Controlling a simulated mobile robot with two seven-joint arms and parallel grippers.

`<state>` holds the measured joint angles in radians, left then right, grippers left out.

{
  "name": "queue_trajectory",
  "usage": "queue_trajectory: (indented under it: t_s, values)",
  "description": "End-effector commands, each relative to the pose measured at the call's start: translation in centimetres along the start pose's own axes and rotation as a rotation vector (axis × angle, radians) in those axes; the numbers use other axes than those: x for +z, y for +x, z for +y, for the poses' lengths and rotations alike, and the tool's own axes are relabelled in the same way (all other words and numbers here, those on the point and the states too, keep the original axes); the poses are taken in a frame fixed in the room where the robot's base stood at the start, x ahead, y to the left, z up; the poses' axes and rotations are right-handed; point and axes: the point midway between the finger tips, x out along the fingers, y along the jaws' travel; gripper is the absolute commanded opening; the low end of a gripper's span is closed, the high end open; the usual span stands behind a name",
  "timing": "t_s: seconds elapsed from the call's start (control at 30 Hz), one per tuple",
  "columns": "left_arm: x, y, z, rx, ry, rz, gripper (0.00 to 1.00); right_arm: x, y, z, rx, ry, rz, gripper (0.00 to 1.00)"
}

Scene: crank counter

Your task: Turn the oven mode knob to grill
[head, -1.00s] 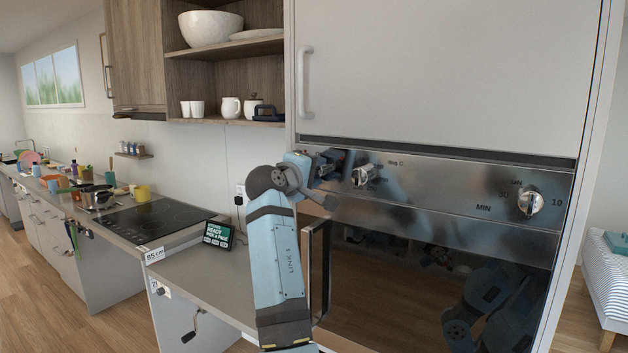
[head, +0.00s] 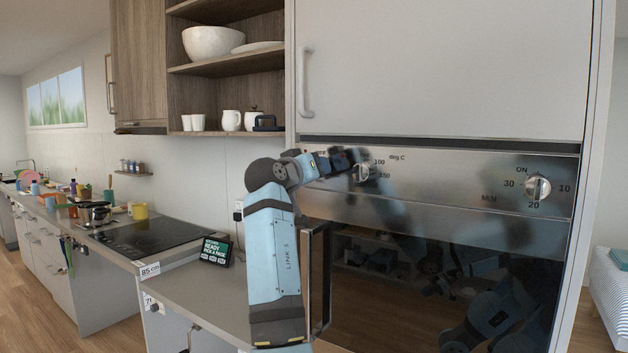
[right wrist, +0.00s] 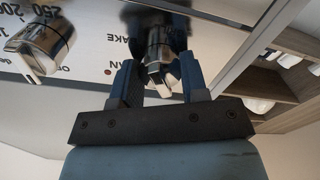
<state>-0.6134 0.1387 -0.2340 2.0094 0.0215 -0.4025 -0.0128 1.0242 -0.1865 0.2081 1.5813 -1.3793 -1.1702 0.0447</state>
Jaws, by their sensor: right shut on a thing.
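The oven mode knob (right wrist: 159,42) is a chrome knob on the steel panel, seen close in the right wrist view with part of the word BAKE beside it. My right gripper (right wrist: 158,68) is shut on its grip bar, one dark finger on each side. In the head view my right gripper (head: 335,160) is at the panel's left end and hides the mode knob. Which mode the knob points to cannot be read. My left gripper is in neither view.
The temperature knob (head: 362,173) is close to the right of my gripper; it also shows in the right wrist view (right wrist: 40,46). A timer knob (head: 537,187) is farther right. The oven door handle (head: 318,278) is below, beside my arm. A cabinet handle (head: 305,82) is above.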

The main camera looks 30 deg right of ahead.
Motion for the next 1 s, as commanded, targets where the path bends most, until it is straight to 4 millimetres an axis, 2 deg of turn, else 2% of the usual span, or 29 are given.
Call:
queue_trajectory:
  t_s: [0.3,0.5,1.0]
  values:
    - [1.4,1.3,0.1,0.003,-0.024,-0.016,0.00,0.0,0.0,0.0,0.000,0.290,0.012,0.17]
    - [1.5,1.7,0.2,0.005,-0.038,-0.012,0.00,-0.1,0.0,0.0,-0.001,0.431,0.015,0.17]
    - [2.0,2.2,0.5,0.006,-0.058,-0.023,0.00,-0.3,0.0,0.1,-0.002,0.584,0.019,0.17]
